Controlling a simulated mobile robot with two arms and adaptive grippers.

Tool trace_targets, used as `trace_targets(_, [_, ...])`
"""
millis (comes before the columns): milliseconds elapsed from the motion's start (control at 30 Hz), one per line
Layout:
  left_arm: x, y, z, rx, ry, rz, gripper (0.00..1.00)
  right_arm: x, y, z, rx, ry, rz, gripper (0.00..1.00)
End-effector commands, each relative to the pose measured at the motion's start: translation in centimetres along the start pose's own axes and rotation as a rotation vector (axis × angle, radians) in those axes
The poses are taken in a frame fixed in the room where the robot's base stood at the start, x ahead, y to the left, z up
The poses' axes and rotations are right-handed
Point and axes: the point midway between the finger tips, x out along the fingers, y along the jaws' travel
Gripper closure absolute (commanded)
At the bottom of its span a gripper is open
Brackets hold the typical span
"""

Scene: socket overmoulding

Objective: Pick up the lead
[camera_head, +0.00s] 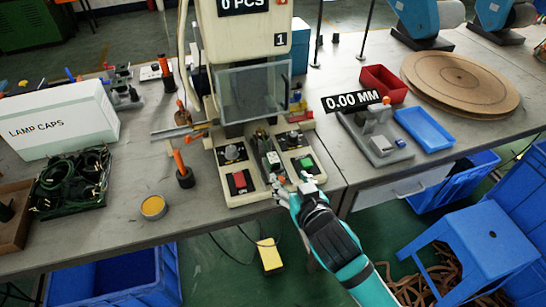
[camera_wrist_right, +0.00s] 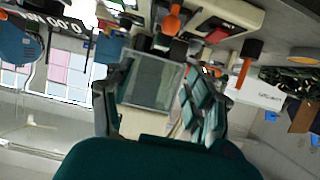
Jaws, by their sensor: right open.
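Coiled dark green and black leads (camera_head: 72,180) lie tangled in a black tray (camera_head: 42,213) on the left part of the bench. They also show as a dark tangle at the right of the tilted right wrist view (camera_wrist_right: 290,78). I cannot tell single leads apart. My right gripper (camera_head: 293,186) is open at the front edge of the moulding machine, beside its green button and far to the right of the leads. Its fingers (camera_wrist_right: 160,100) show in the wrist view with no lead between them. My left gripper is not in view.
The moulding machine (camera_head: 252,95) stands mid-bench with red and green buttons. A white lamp caps box (camera_head: 60,120) is behind the tray. A yellow-topped tin (camera_head: 153,207) and an orange-handled tool (camera_head: 183,170) stand between tray and machine. A gauge (camera_head: 378,140) is at right.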

Motion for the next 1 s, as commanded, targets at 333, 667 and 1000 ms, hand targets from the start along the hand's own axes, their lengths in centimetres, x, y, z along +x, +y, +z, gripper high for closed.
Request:
trace_targets(333, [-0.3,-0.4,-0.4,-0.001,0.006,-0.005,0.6,7.1,0.0,-0.1,-0.002,0.0,0.001,0.44])
trace_targets(667, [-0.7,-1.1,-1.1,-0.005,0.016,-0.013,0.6,9.9,-0.1,-0.3,-0.002,0.001,0.0,0.44])
trace_targets(1000, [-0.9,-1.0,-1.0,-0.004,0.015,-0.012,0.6,13.6,-0.2,-0.3,-0.001,0.0,-0.002,0.44])
